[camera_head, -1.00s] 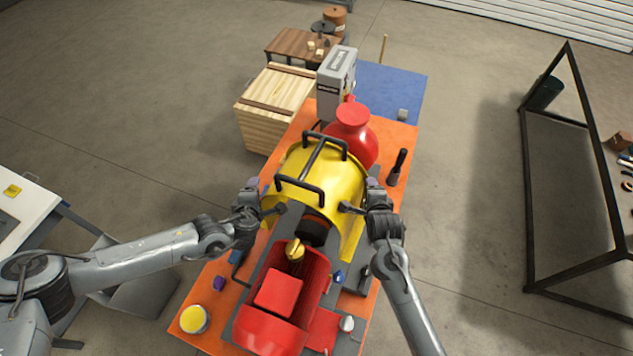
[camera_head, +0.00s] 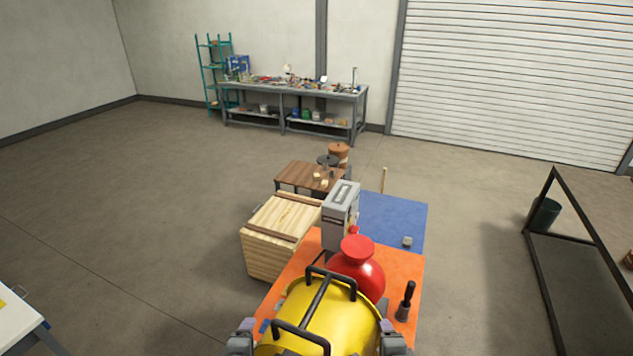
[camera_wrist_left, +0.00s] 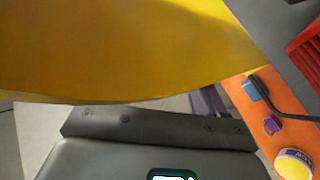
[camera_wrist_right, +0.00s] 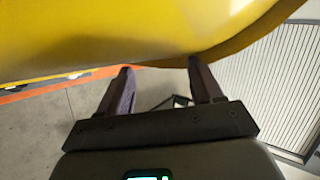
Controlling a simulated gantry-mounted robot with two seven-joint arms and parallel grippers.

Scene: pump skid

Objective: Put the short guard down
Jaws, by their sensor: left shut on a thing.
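The yellow curved guard (camera_head: 352,313) with two black handles (camera_head: 331,283) fills the bottom middle of the head view, in front of the red round pump casing (camera_head: 360,278). My left gripper (camera_head: 240,338) is at its left edge, shut on the guard; in the left wrist view the guard (camera_wrist_left: 120,50) hides most of the fingers. My right gripper (camera_head: 392,340) is at its right edge. In the right wrist view its two fingers (camera_wrist_right: 160,85) stand apart, with their tips against or behind the guard (camera_wrist_right: 140,30). The guard's underside is hidden, so I cannot tell if it rests on anything.
The orange bench top (camera_head: 408,275) shows around the casing, with a black-handled tool (camera_head: 406,302) on the right. A grey box unit (camera_head: 341,215), a wooden crate (camera_head: 270,255) and a blue mat (camera_head: 395,218) lie beyond. A black frame (camera_head: 545,240) stands right, across free floor.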

